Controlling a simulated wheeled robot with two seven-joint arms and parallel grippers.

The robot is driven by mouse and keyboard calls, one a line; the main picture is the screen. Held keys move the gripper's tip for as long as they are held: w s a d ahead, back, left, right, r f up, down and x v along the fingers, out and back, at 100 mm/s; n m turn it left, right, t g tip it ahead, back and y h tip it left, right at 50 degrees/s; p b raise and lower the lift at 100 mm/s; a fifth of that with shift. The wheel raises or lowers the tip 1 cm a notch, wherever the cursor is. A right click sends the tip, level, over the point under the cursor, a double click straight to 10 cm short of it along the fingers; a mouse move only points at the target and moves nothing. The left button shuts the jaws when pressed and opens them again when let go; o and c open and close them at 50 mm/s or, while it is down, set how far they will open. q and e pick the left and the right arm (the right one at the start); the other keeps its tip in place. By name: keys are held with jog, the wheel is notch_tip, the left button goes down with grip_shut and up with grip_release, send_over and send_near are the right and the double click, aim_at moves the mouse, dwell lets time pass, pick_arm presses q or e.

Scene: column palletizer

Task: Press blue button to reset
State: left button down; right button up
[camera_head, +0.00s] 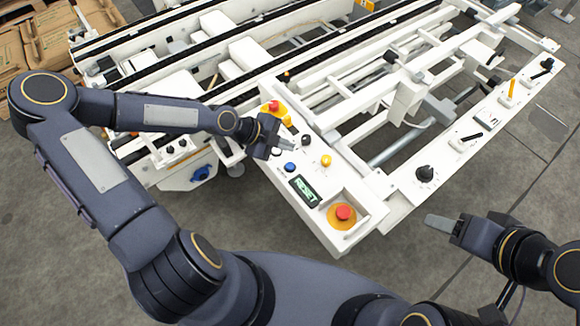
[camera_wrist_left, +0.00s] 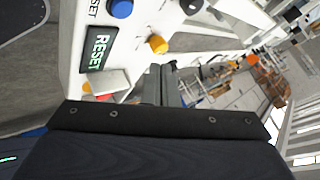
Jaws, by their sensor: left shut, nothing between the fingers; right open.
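The blue button (camera_head: 290,167) sits on the white control panel (camera_head: 318,168), above a display reading RESET (camera_head: 305,190). It also shows in the left wrist view (camera_wrist_left: 121,8) at the top, beside the RESET display (camera_wrist_left: 98,48). My left gripper (camera_head: 290,146) is shut and empty over the panel, its fingertips a little above the blue button in the head view; whether they touch the panel I cannot tell. In the left wrist view its fingers (camera_wrist_left: 160,82) are together. My right gripper (camera_head: 432,221) is off to the right over the floor, away from the panel.
A yellow button (camera_head: 326,160) and a black knob (camera_head: 306,140) are close to the blue button. A red emergency stop (camera_head: 344,212) is at the panel's near end, another red button (camera_head: 273,106) at its far end. A second panel with a black knob (camera_head: 425,173) stands right.

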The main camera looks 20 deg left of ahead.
aim_at(286, 166)
pick_arm(q)
notch_tip(286, 166, down, 7)
jog(key=b, duration=0.4)
jog(key=shift+r+b, duration=0.1)
jog(key=shift+b, duration=0.3)
pick_arm(e)
notch_tip(286, 166, down, 6)
jog(key=shift+r, duration=0.2)
jog(key=shift+f, duration=0.1)
dwell(0.9)
pick_arm(q)
jog(key=shift+f+b, duration=0.4)
pick_arm(e)
jog(key=shift+f, duration=0.3)
pick_arm(q)
jog(key=shift+f+b, duration=0.4)
jog(key=shift+f, duration=0.05)
pick_arm(e)
jog(key=shift+f, duration=0.4)
pick_arm(q)
jog(key=shift+r, duration=0.15)
pick_arm(e)
jog(key=shift+r, duration=0.15)
pick_arm(q)
jog(key=shift+r+p, duration=0.7)
jog(key=shift+r, duration=0.05)
pick_arm(e)
jog(key=shift+r, duration=0.55)
